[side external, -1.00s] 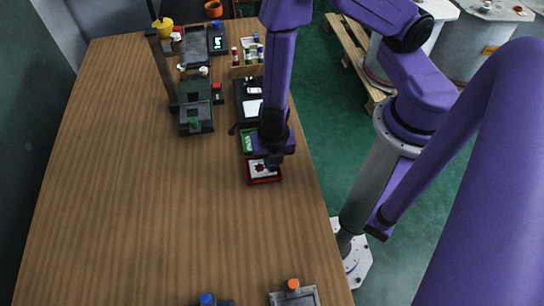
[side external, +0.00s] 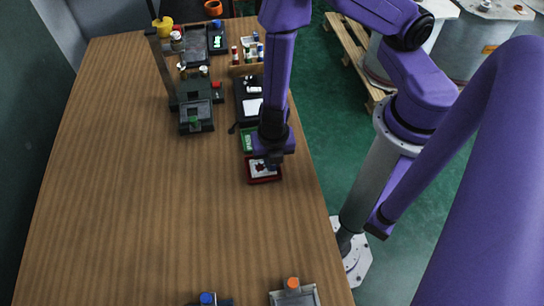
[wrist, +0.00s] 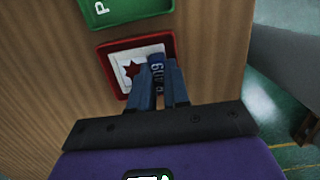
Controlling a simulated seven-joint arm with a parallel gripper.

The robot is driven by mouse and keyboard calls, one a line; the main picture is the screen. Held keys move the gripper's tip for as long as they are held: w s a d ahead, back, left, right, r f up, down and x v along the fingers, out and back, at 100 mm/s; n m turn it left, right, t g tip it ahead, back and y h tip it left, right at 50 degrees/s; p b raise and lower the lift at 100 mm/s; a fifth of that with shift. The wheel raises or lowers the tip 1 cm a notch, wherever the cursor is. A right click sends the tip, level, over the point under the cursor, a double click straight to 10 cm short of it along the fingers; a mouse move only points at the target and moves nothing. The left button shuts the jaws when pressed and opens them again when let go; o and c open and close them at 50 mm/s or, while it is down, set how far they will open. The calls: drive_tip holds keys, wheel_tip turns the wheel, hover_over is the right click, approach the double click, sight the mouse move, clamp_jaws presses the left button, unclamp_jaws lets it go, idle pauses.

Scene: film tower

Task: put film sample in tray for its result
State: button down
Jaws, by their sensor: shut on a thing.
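My gripper (wrist: 160,88) is shut on the film sample (wrist: 156,72), a small dark blue piece with pale characters on it. In the wrist view the fingers and the sample are over the right part of a red-rimmed tray (wrist: 106,48). The tray has a white floor with a dark red star mark. In the side view the gripper (side external: 272,160) is low at the red tray (side external: 264,181), and the sample cannot be made out clearly. Whether the sample touches the tray floor I cannot tell.
In the side view the green tray (side external: 247,140) is partly hidden by my gripper. Behind it are a black device (side external: 250,88) and a rack with small bottles (side external: 247,70). A dark press-like device (side external: 195,118) stands to the left. The table's middle and front left are clear.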

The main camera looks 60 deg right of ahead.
drive_tip(key=shift+c, duration=2.4)
unclamp_jaws()
drive_tip(key=shift+r, duration=0.1)
drive_tip(key=shift+r, duration=3.45)
drive_tip(key=s+d+r+m, duration=0.4)
drive_tip(key=r+m, duration=0.3)
drive_tip(key=r, duration=0.2)
drive_tip(key=s+d+r+m+y, duration=0.1)
drive_tip(key=s+d+r+m, duration=0.4)
drive_tip(key=r, duration=0.5)
drive_tip(key=m, duration=0.2)
drive_tip(key=shift+d+r+m+g, duration=0.2)
drive_tip(key=shift+d+m+g, duration=0.1)
drive_tip(key=shift+g, duration=0.1)
